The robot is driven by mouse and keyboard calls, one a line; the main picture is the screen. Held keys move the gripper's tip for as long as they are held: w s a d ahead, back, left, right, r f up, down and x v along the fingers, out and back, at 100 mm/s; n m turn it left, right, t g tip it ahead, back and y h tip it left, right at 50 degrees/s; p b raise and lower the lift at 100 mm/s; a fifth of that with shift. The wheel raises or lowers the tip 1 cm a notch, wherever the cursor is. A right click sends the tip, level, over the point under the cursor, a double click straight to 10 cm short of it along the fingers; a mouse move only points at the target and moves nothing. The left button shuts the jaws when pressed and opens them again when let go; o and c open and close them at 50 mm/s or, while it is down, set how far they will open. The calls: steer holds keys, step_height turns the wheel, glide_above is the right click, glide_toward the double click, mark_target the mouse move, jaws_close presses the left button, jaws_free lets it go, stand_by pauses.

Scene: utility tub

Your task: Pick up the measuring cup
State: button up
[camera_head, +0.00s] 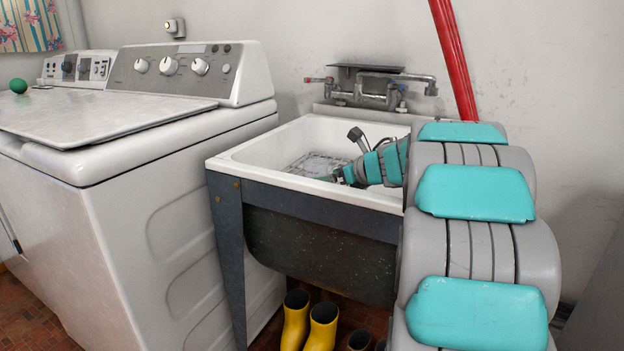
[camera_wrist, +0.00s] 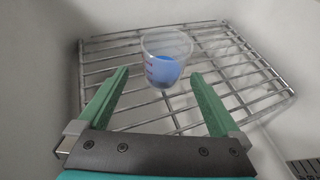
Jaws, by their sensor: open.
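The measuring cup (camera_wrist: 165,58) is a clear cup with faint markings and something blue showing in or through it. In the wrist view it is upright on a metal wire rack (camera_wrist: 105,62), just beyond my fingertips and roughly centred between them. My gripper (camera_wrist: 160,82) is open, with a green finger on each side and nothing between them. In the head view my gripper reaches down into the white utility tub (camera_head: 240,160); the cup cannot be made out there.
The tub's pale walls surround the rack closely. A wall faucet (camera_head: 375,88) stands above the tub's back edge. Yellow boots (camera_head: 322,325) stand on the floor below.

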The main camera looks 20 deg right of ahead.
steer(key=x, duration=0.4)
steer(key=p+x, duration=0.1)
steer(key=x, duration=0.1)
steer(key=shift+w+d+f, duration=0.2)
steer(key=shift+d+f, duration=0.05)
steer(key=shift+f, duration=0.05)
steer(key=c, duration=1.3)
